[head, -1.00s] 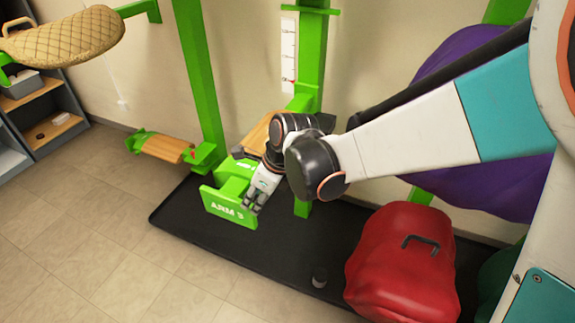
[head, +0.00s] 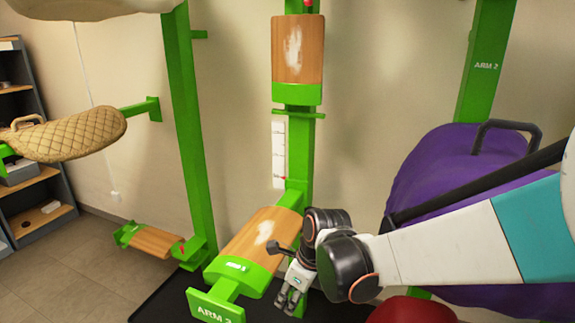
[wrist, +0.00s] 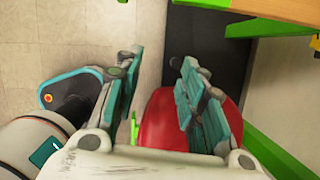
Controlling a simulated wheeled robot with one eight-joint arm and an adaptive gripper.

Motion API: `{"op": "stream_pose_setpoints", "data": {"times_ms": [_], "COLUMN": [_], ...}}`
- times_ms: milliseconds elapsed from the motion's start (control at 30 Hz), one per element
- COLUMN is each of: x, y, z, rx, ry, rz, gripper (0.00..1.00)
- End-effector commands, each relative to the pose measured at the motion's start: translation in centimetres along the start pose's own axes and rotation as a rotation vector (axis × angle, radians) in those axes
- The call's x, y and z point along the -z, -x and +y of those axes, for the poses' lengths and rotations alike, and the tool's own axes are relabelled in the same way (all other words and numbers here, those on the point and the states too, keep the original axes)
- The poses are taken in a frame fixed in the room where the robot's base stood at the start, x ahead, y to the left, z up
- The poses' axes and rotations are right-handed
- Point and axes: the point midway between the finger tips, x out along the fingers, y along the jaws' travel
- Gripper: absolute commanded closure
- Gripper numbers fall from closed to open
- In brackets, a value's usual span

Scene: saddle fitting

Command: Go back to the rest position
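My gripper (head: 291,300) is at the bottom centre of the head view, pointing down, just right of the green arm marked ARM 3. In the wrist view my gripper (wrist: 158,85) has its two teal-padded fingers apart with nothing between them. The green arm 3 (head: 232,282) has a wooden pad (head: 262,238) with a pale worn patch. No saddle lies on it.
A purple saddle (head: 440,180) is at the right, behind my arm. A tan quilted saddle (head: 75,135) is at the left. A red saddle (wrist: 160,125) lies below my gripper. Green posts (head: 190,130) stand along the wall.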

Motion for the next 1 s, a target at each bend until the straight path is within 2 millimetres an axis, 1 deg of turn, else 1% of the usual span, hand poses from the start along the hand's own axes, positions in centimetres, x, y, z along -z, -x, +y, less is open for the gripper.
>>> {"op": "stream_pose_setpoints", "data": {"times_ms": [33,67,167,367,500,700,800,1000], "x": [1.8,2.4,3.5,5.7,7.9,11.4,13.2,16.7], "y": [0.9,1.5,3.2,7.0,10.0,13.7,15.2,17.3], "z": [-1.2,-1.4,-1.6,-1.5,-1.1,-0.1,0.6,2.1], "rx": [0.020,0.030,0.057,0.126,0.184,0.262,0.292,0.324], "ry": [0.002,0.028,0.150,0.455,0.726,1.137,1.342,1.738], "rz": [0.010,0.011,0.009,0.020,0.053,0.138,0.199,0.347], "gripper": [0.63,0.63,0.63,0.63,0.63,0.63,0.63,0.63]}}
